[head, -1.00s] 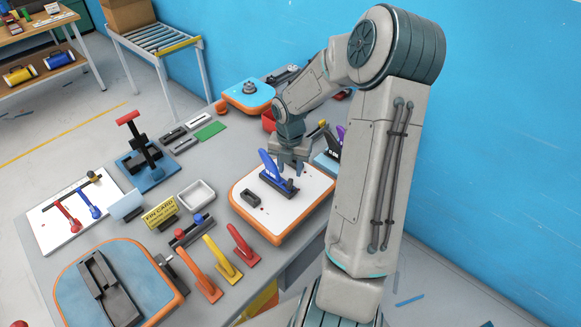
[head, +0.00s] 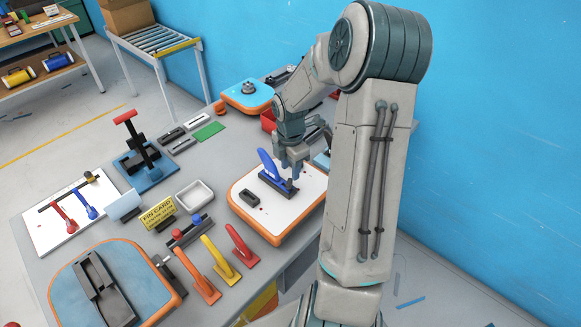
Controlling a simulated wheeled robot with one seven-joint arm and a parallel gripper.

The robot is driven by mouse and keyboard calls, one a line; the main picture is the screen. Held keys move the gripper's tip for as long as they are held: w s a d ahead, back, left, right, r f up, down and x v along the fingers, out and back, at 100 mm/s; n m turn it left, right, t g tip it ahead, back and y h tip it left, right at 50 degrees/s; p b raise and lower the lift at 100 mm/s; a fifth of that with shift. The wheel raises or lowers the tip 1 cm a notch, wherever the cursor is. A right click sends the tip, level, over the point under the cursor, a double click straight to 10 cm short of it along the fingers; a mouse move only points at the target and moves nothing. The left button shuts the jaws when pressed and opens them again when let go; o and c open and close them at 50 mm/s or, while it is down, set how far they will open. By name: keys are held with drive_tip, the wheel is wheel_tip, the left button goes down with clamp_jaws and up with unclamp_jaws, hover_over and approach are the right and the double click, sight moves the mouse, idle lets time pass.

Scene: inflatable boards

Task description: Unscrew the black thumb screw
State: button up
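A blue fin (head: 266,164) stands in a long dark fin base (head: 274,182) on the white board with an orange rim (head: 275,234). My gripper (head: 293,176) points down over the right end of that base, close to it. I cannot tell whether it touches anything, or whether its fingers are open or shut. The black thumb screw cannot be made out; small dark parts lie at the base's right end, under my fingers.
A small dark block (head: 250,198) lies on the board left of the fin. Red (head: 243,246), yellow (head: 215,252) and orange (head: 196,277) fins stand in front. A white tray (head: 195,196) and yellow fin card sign (head: 158,213) are to the left.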

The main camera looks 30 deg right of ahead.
drive_tip(key=shift+m, duration=0.3)
drive_tip(key=m+b, duration=0.1)
drive_tip(key=m, duration=0.2)
drive_tip(key=shift+s+m, duration=0.1)
drive_tip(key=shift+m, duration=0.3)
drive_tip(key=shift+f+m+b, duration=0.1)
drive_tip(key=shift+m+b, duration=0.45)
drive_tip(key=shift+m, duration=1.45)
